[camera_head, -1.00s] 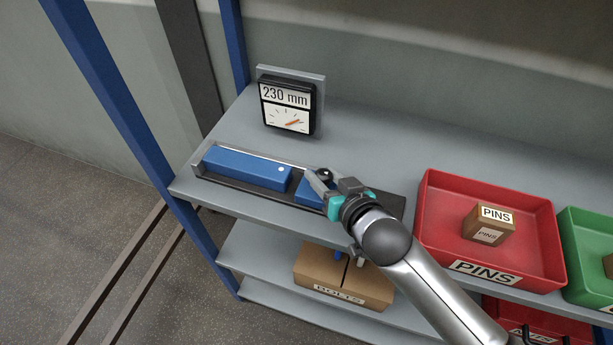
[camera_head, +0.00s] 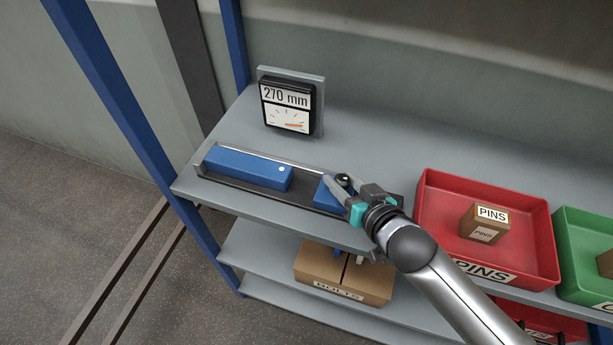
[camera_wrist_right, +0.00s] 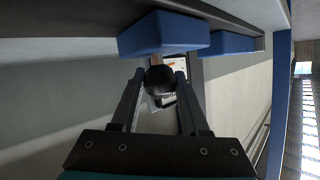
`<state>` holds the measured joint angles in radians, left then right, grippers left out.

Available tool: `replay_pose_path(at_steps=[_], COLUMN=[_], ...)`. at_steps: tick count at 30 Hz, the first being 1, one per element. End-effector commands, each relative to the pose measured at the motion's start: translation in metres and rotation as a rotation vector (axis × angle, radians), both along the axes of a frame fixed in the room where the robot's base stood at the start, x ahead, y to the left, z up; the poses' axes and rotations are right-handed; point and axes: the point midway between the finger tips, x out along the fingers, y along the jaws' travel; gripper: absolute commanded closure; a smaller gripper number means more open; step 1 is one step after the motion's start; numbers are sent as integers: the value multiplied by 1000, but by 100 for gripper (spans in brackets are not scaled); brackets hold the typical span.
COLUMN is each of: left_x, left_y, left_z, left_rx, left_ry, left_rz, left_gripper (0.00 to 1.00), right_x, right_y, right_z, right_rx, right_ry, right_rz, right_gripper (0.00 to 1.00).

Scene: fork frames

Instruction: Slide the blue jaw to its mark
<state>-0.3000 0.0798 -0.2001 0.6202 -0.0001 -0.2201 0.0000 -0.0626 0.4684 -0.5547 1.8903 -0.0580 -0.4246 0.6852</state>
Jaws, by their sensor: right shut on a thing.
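The short blue jaw (camera_head: 324,197) sits in the dark rail (camera_head: 222,179) on the upper shelf, apart from the long blue block (camera_head: 245,168) to its left. My right gripper (camera_head: 343,187) is shut on the jaw's black knob (camera_head: 344,179). The wrist view shows the round knob (camera_wrist_right: 159,79) between the fingers, with the jaw (camera_wrist_right: 165,35) just above it in the picture. The gauge (camera_head: 287,105) behind the rail reads 270 mm. I cannot make out a mark along the rail; my gripper and arm hide part of its right end. My left gripper is not in view.
A red PINS bin (camera_head: 436,187) holding a brown box (camera_head: 484,222) stands right of the rail. A green bin (camera_head: 572,240) is beyond it. A blue upright (camera_head: 115,105) stands at the left. A BOLTS carton (camera_head: 345,281) sits on a lower shelf.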

Motion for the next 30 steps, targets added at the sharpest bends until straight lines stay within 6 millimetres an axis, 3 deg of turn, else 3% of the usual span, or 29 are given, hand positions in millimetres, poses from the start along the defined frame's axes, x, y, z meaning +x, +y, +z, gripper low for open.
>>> replay_pose_path(at_steps=[24,25,30], left_x=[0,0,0], left_y=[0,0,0], left_z=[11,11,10], left_rx=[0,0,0], left_ry=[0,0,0], left_rz=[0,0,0], left_gripper=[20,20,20], right_x=[-11,-11,-10], right_y=[-31,-31,-30], right_z=[-2,-2,-1], right_rx=[-4,-3,-2], right_ry=[5,4,3], right_rz=[-1,0,-1], right_gripper=[100,52,33])
